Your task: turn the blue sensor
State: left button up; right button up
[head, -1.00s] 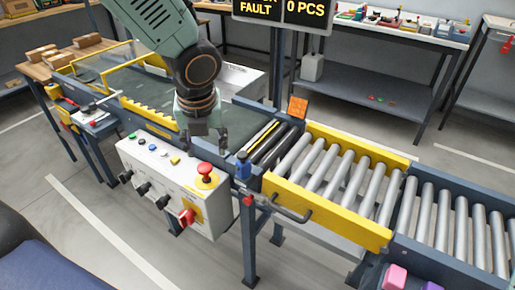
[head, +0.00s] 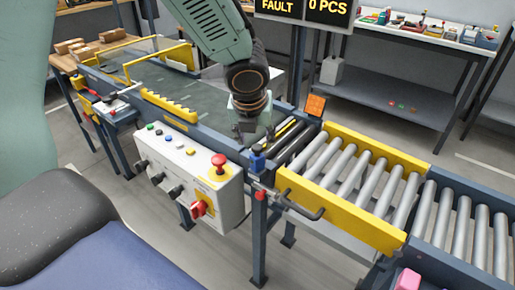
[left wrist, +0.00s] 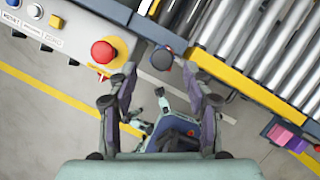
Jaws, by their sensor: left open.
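The blue sensor (head: 257,163) is a small blue block with a dark round top. It sits on the conveyor's near edge, between the white control box and the yellow-sided roller section. In the left wrist view the sensor (left wrist: 163,60) shows from above, between my fingertips. My left gripper (head: 253,135) points down, open and empty, just above and behind the sensor in the head view. It also shows in the left wrist view (left wrist: 160,68), with one finger on each side of the sensor's top; I cannot tell any contact. My right gripper is not in view.
The control box (head: 190,180) has a red mushroom button (head: 219,163) close to the left of the sensor. An orange reflector (head: 315,105) stands on the far edge. Rollers (head: 350,180) extend right.

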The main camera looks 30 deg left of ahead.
aim_at(257, 147)
pick_arm(q)
jog(key=shift+x, duration=0.85)
jog(key=shift+w+d+f+b, duration=0.1)
jog(key=shift+w+f+b, duration=0.25)
jog(key=shift+f+b, duration=0.25)
jog(key=shift+s, duration=0.1)
grip_shut()
jog(key=shift+r+n+g+y+p, duration=0.15)
jog(key=shift+n+g+y+p, duration=0.15)
jog(key=shift+n+p, duration=1.05)
jog(key=shift+n, duration=0.25)
grip_release()
